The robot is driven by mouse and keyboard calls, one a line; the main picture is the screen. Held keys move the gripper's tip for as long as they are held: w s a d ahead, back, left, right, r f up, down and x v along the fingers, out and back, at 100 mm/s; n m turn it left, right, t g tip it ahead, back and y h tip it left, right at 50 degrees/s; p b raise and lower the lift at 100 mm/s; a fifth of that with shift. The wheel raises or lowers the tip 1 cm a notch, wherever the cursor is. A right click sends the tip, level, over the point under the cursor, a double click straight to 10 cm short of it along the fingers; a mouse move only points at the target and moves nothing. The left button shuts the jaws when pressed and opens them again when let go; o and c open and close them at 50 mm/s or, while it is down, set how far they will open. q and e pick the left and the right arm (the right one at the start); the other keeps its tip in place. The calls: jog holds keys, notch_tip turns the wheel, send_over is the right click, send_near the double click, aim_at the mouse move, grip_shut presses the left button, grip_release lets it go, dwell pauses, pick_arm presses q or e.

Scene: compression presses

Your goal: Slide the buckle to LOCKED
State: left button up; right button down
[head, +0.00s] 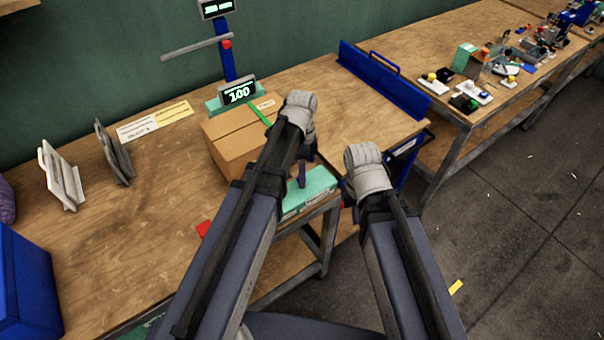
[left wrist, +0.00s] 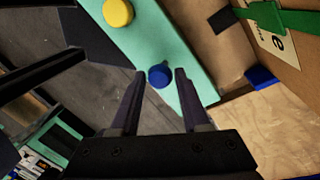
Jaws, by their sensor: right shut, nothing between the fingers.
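A teal fixture (head: 308,190) sits at the table's front edge, with small lettering I cannot read. In the left wrist view its teal plate (left wrist: 195,88) carries a blue knob (left wrist: 160,75) and a yellow knob (left wrist: 117,12). I cannot tell which part is the buckle. My left gripper (head: 302,182) points down over the fixture. In the left wrist view its two fingers (left wrist: 160,80) stand apart on either side of the blue knob, with no clear contact. My right gripper (head: 347,200) is shut and empty, right of the fixture; its fingers are mostly hidden.
A cardboard box (head: 235,150) with a green strap (head: 261,112) stands behind the fixture. A display reading 100 (head: 239,94) and a blue post (head: 228,62) stand behind it. A blue rail (head: 385,82) borders the right side. The table's left middle is mostly clear.

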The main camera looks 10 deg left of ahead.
pick_arm(q)
grip_shut()
dwell(1.0)
